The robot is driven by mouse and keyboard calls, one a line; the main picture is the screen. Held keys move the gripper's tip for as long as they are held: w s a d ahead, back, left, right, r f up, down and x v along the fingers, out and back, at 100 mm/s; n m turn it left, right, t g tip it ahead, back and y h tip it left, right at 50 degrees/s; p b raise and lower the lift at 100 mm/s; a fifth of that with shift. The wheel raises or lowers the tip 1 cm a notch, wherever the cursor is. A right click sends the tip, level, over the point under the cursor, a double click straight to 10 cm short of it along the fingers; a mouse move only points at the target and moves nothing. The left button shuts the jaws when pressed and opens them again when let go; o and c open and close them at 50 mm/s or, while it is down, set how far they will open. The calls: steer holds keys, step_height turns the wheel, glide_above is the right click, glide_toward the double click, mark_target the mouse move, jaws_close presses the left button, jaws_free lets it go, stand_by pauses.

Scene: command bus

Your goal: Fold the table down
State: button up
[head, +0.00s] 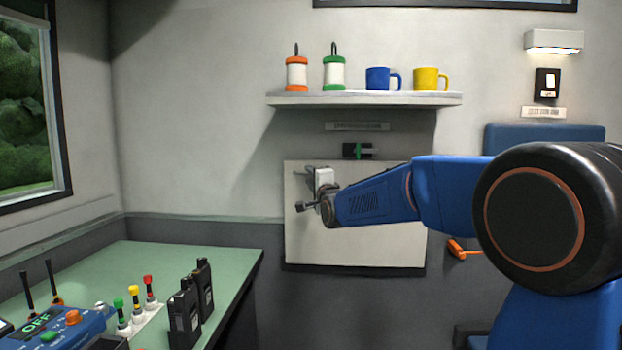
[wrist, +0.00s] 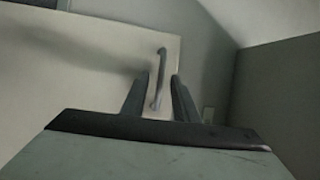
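The table is a pale flat panel (head: 355,240) standing upright against the wall below the shelf, and it fills much of the wrist view (wrist: 60,95). A grey bar handle (wrist: 160,78) stands out from the panel. My gripper (wrist: 160,77) is open, with one finger on each side of the handle and visible gaps between; contact is not visible. In the head view my gripper (head: 302,207) is in front of the panel's left part and the arm covers its middle. A black latch with a green part (head: 357,151) sits just above the panel's top edge.
A shelf (head: 360,100) with two lanterns and two mugs (head: 378,79) is above. A green desk (head: 190,262) with radios (head: 184,315) and a blue device (head: 50,330) is at left. A blue seat back (head: 545,138) and orange lever (head: 460,249) are at right. Floor space below the panel looks clear.

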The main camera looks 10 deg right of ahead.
jaws_close()
stand_by(1.4)
